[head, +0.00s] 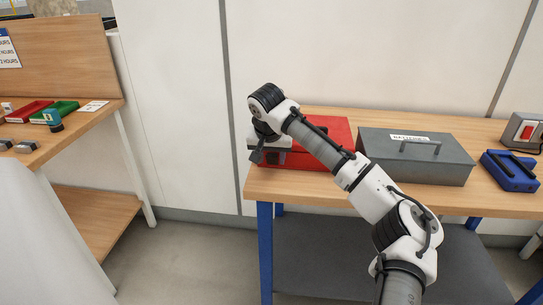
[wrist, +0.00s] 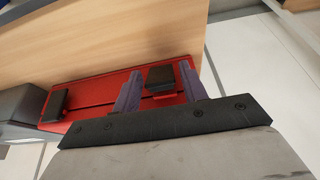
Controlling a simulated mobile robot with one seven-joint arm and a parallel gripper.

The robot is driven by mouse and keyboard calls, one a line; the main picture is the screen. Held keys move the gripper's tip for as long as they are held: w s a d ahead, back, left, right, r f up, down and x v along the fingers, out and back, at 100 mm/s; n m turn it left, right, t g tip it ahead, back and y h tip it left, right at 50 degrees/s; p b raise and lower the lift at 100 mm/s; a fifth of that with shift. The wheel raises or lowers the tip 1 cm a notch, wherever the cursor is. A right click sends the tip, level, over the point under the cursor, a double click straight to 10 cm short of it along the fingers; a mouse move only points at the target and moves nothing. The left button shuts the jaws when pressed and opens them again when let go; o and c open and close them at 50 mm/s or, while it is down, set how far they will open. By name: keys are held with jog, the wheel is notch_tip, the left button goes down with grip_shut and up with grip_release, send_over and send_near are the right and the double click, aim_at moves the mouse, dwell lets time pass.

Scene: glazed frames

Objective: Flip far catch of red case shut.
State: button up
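The red case (head: 335,130) lies on the wooden bench, partly hidden behind my arm. In the wrist view its red side (wrist: 100,92) carries two black catches. One catch (wrist: 160,77) lies between my gripper's fingertips; it looks like a block standing out from the red side. The other catch (wrist: 55,105) is at the left, near the grey box. My gripper (wrist: 160,85) is open, with one finger on either side of the first catch. Whether the fingers touch it I cannot tell. In the head view my gripper (head: 257,155) is at the case's left front.
A grey metal toolbox (head: 420,165) stands right of the red case, with a blue case (head: 510,172) beyond it. The bench (head: 310,185) has a narrow clear strip in front. Another bench (head: 90,112) with red and green trays stands at the left.

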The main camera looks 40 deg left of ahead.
aim_at(272, 156)
jog(key=c, duration=0.7)
jog(key=p, duration=0.1)
jog(key=r+p, duration=0.1)
jog(key=p, duration=0.1)
jog(key=shift+w+a+g, duration=0.15)
jog(key=shift+w+g, duration=0.05)
jog(key=shift+g, duration=0.2)
jog(key=p, duration=0.2)
jog(key=g+h+p, duration=0.1)
jog(key=p, duration=0.1)
jog(key=shift+w+a+r, duration=0.15)
jog(key=shift+w+r, duration=0.05)
jog(key=shift+w, duration=0.1)
jog(key=shift+w+f+g+h+p, duration=0.15)
jog(key=shift+f+g+h+p, duration=0.2)
jog(key=shift+p, duration=0.45)
jog(key=o, duration=1)
jog(key=shift+r, duration=0.1)
jog(key=r, duration=0.4)
jog(key=s+r+b, duration=0.1)
jog(key=r, duration=0.4)
jog(key=r+b, duration=0.1)
jog(key=r, duration=0.3)
jog(key=shift+s+d+r, duration=0.25)
jog(key=shift+d, duration=0.15)
jog(key=shift+c, duration=0.4)
